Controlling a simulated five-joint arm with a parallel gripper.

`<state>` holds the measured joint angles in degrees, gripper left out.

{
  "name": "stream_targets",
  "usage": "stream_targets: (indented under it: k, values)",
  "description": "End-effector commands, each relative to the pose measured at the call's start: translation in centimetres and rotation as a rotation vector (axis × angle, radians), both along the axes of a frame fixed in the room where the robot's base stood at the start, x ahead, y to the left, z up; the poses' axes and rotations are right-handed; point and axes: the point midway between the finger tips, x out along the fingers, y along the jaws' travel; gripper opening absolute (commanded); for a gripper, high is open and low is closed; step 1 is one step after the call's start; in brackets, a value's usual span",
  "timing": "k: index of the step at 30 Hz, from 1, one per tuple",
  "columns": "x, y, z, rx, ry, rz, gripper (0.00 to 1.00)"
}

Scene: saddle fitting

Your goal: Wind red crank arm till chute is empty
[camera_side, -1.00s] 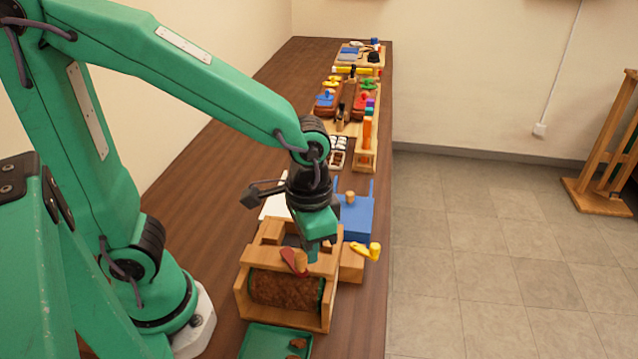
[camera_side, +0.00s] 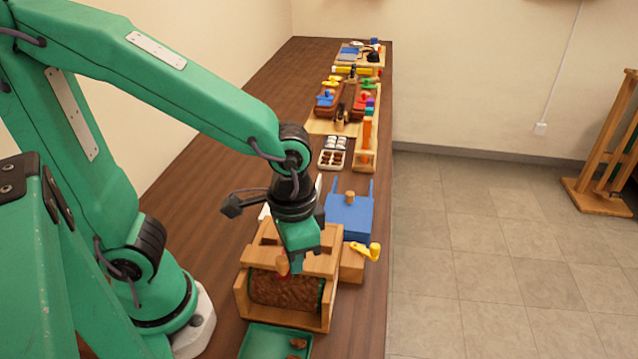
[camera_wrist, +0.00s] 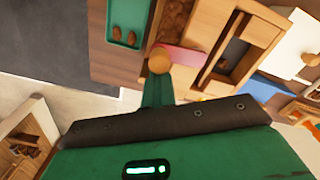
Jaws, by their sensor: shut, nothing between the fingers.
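The red crank arm (camera_side: 281,268) with its round wooden knob (camera_wrist: 159,60) sits on top of the wooden machine (camera_side: 322,262). The red arm shows pinkish in the wrist view (camera_wrist: 185,56). My gripper (camera_side: 297,262) is shut and empty, low over the machine beside the knob. In the wrist view its fingers (camera_wrist: 158,88) end right by the knob; I cannot tell whether they touch it. A brown, rough-surfaced drum (camera_side: 285,291) lies in the machine's front. A framed opening with a dark floor (camera_wrist: 226,68) may be the chute; I see no pieces in it.
A green tray (camera_side: 262,340) with a few brown pieces stands in front of the machine. A blue box (camera_side: 350,215) and a yellow crank (camera_side: 373,251) are just behind and right. More toys line the table's far end. The table's right edge is close.

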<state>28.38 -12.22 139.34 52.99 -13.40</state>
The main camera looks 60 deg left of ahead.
Motion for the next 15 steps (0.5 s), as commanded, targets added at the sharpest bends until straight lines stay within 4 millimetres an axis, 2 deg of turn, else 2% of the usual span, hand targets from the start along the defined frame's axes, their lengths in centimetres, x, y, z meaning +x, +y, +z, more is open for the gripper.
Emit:
stream_targets:
  k: [7,15]
  values:
    - [-0.3,0.2,0.0,0.0,0.0,0.0,0.0]
    - [-1.6,0.9,-0.1,0.0,-0.001,0.0,0.0]
